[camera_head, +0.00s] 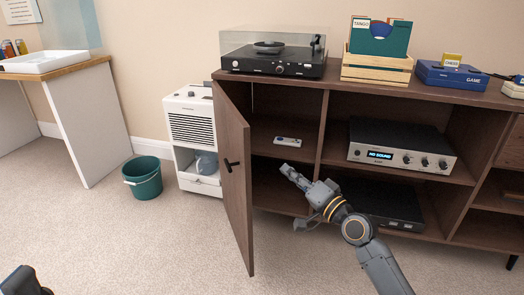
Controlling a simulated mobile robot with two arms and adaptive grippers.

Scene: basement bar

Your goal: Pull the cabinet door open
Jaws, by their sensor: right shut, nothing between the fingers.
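The brown cabinet (418,92) stands against the wall, with its left door (233,205) swung wide open toward me. A small black handle (231,165) sits on the door's outer face. The left compartment behind the door is exposed, with a remote (288,142) on its shelf. My right gripper (286,170) is shut and empty, in front of the open left compartment, to the right of the door and apart from the handle. Part of my left arm (22,283) shows at the bottom left corner; its fingers cannot be made out.
A turntable (273,60), a wooden crate of records (376,71) and a blue game box (452,76) stand on the cabinet top. A white dehumidifier (190,127) and green bucket (143,178) stand left of the door. Carpet in front is clear.

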